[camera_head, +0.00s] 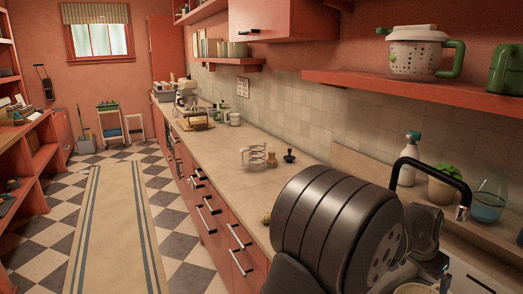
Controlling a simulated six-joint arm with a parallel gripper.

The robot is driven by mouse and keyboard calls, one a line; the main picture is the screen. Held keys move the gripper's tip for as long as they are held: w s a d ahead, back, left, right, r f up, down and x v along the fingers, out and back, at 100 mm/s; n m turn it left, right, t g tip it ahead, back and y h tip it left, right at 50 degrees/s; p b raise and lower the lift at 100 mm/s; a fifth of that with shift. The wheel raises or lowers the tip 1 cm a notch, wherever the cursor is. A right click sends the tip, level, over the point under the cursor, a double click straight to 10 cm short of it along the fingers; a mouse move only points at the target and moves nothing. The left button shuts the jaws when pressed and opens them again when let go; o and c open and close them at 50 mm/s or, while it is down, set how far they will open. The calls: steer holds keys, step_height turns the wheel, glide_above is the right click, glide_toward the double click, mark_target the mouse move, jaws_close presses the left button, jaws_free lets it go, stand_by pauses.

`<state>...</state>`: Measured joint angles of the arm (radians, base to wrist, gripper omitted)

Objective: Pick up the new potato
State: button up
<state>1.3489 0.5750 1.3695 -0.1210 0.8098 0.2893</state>
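A small yellow-brown lump (266,219), which looks like the new potato, lies on the beige countertop (225,165) near its front edge. It sits just left of my large dark arm link, which covers part of the counter behind and to the right of it. No fingers of my gripper can be made out in this view. Nothing is seen touching the lump.
A wire whisk-like item (258,157) and a small dark knob-like item (289,156) stand farther back. A red shelf (420,88) overhangs the counter.

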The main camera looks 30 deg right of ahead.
steer(key=shift+d+f, duration=0.1)
steer(key=shift+f, duration=0.15)
steer(key=c, duration=0.8)
steer(key=w+a+r+t+h, duration=0.1)
steer(key=w+a+r, duration=0.2)
steer(key=w+a, duration=0.7)
steer(key=w+a+r, duration=0.3)
steer(key=w+a, duration=0.4)
steer(key=w, duration=0.7)
steer(key=w+a+r+t+h, duration=0.1)
steer(key=w+a+r, duration=0.2)
steer(key=w+a, duration=0.7)
steer(key=x, duration=0.4)
steer(key=w+x, duration=0.1)
steer(key=x, duration=0.4)
steer(key=w+x, duration=0.1)
steer(key=x, duration=0.3)
steer(key=shift+d+r, duration=0.2)
steer(key=shift+d, duration=0.3)
steer(key=shift+a+x, duration=0.2)
steer(key=shift+x, duration=2.35)
